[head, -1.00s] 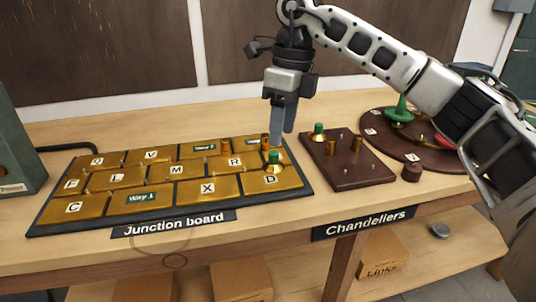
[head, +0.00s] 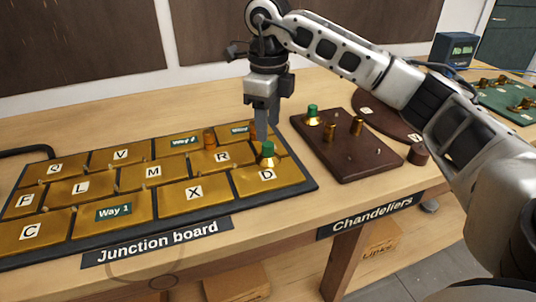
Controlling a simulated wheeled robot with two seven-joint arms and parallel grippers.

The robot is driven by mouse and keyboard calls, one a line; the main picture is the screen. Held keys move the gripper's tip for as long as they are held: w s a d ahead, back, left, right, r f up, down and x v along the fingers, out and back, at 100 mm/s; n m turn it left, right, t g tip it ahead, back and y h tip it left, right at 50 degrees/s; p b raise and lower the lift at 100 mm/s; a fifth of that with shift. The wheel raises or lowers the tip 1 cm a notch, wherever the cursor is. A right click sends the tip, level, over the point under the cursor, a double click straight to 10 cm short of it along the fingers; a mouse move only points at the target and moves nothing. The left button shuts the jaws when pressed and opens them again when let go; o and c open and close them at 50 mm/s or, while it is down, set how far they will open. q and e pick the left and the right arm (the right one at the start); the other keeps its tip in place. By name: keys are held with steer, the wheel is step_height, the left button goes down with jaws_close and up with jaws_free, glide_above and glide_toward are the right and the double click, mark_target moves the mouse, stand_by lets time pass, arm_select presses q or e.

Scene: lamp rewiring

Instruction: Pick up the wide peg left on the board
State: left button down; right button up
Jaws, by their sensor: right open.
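The junction board (head: 308,185) has brass tiles with letter labels. A peg with a green top and flared brass base (head: 267,157) stands upright on it near tile D. A plain brass cylinder (head: 209,139) stands upright near tile R. A second brass piece by the upper right tile is mostly hidden behind my fingers. My right gripper (head: 267,128) points down, open, with its fingertips just above and behind the green-topped peg in the picture. Nothing shows between its fingers, and I cannot tell whether it touches the peg. My left gripper is not in view.
Right of the board, a dark square chandelier base (head: 350,165) holds a green-topped peg (head: 312,115) and brass cylinders (head: 357,125). A round dark base (head: 375,108) lies behind my right arm. A green board (head: 505,100) is at far right. Bare wood lies behind the junction board.

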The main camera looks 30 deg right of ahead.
mark_target(268, 143)
steer(key=f, duration=0.5)
steer(key=shift+w+d+f+p, duration=0.1)
steer(key=shift+w+f+p, duration=0.1)
steer(key=shift+f+p, duration=0.15)
steer(key=shift+c, duration=0.2)
jaws_close()
